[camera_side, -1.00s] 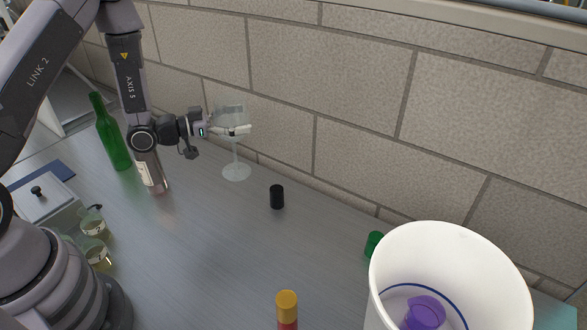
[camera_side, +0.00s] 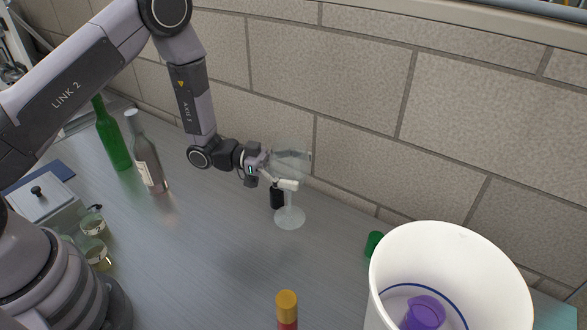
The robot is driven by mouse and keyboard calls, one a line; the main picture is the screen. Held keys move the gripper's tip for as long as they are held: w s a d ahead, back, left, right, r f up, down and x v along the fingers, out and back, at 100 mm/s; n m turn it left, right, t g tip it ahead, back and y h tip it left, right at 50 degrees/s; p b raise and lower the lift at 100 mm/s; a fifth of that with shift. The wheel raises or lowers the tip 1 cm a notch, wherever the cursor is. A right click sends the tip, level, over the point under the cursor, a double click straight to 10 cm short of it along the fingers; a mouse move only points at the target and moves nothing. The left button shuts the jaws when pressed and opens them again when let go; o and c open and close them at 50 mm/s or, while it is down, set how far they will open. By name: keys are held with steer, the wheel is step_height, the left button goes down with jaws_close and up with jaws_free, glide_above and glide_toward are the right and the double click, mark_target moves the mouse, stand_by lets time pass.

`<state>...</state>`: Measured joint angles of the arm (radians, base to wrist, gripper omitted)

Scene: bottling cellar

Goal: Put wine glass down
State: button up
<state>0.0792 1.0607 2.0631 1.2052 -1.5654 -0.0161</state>
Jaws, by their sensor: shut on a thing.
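The clear wine glass (camera_side: 290,216) is upright near the middle of the bench, with its bowl up by the block wall in the picture. My gripper (camera_side: 287,180) is shut on the glass around its bowl, coming from the left.
A green bottle (camera_side: 114,140) and a clear, labelled bottle (camera_side: 149,165) stand at the left. A white bucket (camera_side: 398,270) with a purple item inside is at front right, beside a green cylinder (camera_side: 373,244). A yellow-capped item (camera_side: 286,304) stands in front. The middle bench is clear.

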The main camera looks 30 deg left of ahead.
step_height(320, 180, down, 7)
steer(key=w+d, duration=0.1)
steer(key=w, duration=0.2)
steer(key=shift+d+r, duration=0.15)
steer(key=shift+d, duration=0.05)
steer(key=shift+s, duration=0.1)
steer(key=o, duration=1.1)
